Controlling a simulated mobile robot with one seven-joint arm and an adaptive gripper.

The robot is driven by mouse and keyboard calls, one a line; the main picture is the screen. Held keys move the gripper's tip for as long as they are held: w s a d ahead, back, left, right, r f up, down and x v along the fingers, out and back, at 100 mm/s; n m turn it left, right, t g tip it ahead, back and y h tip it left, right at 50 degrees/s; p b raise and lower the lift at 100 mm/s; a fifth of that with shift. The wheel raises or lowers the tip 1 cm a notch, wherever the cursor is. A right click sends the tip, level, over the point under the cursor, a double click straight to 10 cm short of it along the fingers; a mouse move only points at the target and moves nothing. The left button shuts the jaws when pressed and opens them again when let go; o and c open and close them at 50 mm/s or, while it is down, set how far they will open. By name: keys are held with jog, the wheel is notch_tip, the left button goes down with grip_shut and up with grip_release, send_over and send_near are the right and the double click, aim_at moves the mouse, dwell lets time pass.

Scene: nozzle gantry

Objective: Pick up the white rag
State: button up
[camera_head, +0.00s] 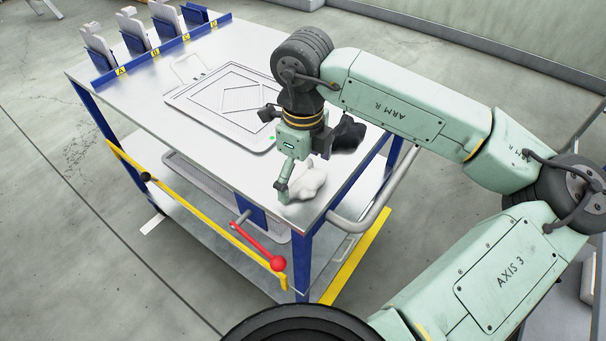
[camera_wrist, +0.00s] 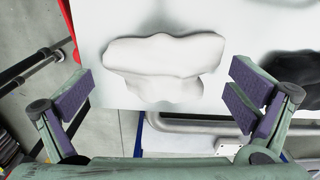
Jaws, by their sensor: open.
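The white rag (camera_head: 308,180) lies crumpled on the metal cart top (camera_head: 232,50), near its front right corner in the head view. In the wrist view the white rag (camera_wrist: 165,65) lies ahead of and between my two open fingers, close to the table edge. My gripper (camera_head: 285,193) is over the rag's left side in the head view, partly covering it. In the wrist view my gripper (camera_wrist: 165,95) is open and empty, its purple pads spread wide to either side of the rag. I cannot tell the exact height of the fingertips above the table.
A black rag (camera_head: 347,134) lies just behind the white one; it also shows at the right of the wrist view (camera_wrist: 292,72). A grey tray (camera_head: 187,99) lies farther back. A red-knobbed lever (camera_head: 277,263) and a grey handle rail (camera_head: 365,221) stick out at the cart's front.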

jog(key=shift+f, duration=0.15)
jog(key=c, duration=0.9)
jog(key=shift+r+b, duration=0.35)
jog(key=shift+r, duration=0.15)
notch_tip(320, 180, up, 2)
jog(key=shift+w+b, duration=0.1)
jog(key=shift+b, duration=0.3)
jog(key=s+a+b, duration=0.1)
jog(key=s+a, duration=0.1)
jog(key=s, duration=0.2)
jog(key=s+a+r+b, duration=0.1)
jog(key=s+a, duration=0.2)
jog(key=s, duration=0.2)
jog(key=s+a+r+b, duration=0.1)
jog(key=s+a+b, duration=0.1)
jog(key=s, duration=0.3)
jog(key=shift+s+a, duration=0.15)
jog(key=shift+a, duration=0.1)
jog(key=o, duration=0.5)
jog(key=c, duration=0.4)
